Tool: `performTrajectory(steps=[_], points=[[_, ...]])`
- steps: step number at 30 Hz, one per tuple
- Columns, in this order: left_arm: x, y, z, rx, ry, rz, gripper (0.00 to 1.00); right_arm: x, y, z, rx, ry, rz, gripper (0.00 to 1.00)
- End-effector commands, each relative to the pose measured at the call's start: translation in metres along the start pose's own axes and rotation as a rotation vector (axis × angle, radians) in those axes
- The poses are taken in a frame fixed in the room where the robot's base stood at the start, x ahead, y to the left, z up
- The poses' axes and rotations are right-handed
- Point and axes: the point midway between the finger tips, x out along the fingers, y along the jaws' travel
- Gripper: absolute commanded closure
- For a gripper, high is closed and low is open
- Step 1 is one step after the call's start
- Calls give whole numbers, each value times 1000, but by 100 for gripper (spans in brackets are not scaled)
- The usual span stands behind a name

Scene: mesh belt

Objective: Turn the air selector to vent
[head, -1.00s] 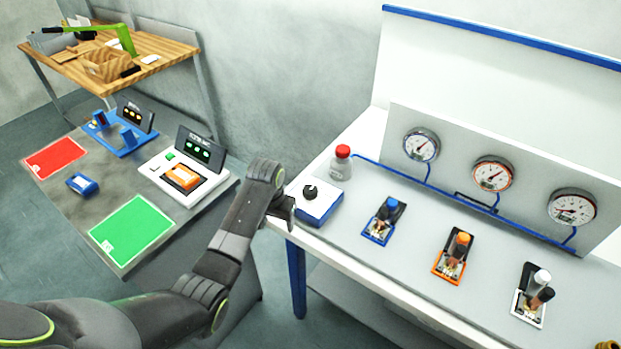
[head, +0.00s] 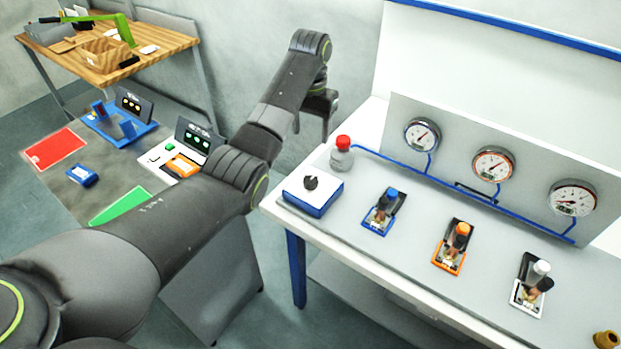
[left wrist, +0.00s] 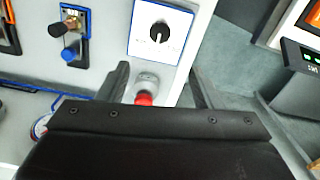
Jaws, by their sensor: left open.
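The air selector looks to be the black round knob (head: 311,183) on a white-topped blue box (head: 322,207) at the left end of the white bench. The knob (left wrist: 160,32) also shows in the left wrist view, with a pale pointer line; the marks around it are too small to read. My left gripper (head: 313,130) is open and empty, above and behind the box near the red-capped bottle. In the left wrist view its two fingers (left wrist: 155,85) stand apart, with the bottle's red cap between them and the knob beyond. My right gripper is not in view.
The red-capped bottle (head: 342,155) stands behind the box, close to my left gripper. Blue (head: 384,211), orange (head: 455,246) and white (head: 532,284) valve units stand rightward along the bench. A gauge panel (head: 455,165) rises behind them.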

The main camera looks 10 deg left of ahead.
Motion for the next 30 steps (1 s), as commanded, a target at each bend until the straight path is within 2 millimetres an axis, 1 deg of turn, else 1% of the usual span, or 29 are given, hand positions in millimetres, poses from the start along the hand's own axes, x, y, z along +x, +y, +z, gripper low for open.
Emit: performTrajectory(steps=[1, 4, 6, 8, 9, 12, 18, 21, 25, 30], points=[[12, 0, 0, 0, 0, 0, 41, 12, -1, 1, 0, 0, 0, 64], [25, 0, 0, 0, 0, 0, 41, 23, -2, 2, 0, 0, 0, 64], [42, 0, 0, -1, -1, 0, 41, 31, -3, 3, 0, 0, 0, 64], [54, 0, 0, 0, -1, 0, 41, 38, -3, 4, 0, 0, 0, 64], [54, 0, 1, -1, -3, 1, 41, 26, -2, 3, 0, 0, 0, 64], [75, 1, 1, 0, -4, 2, 41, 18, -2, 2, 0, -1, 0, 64], [119, 0, 1, -1, -4, 1, 41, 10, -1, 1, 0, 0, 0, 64], [136, 0, 1, 0, -2, 0, 41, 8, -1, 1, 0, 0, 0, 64], [150, 0, 0, 0, 0, 0, 41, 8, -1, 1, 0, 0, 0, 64], [159, 0, 0, 0, 1, -1, 41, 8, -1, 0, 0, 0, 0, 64]])
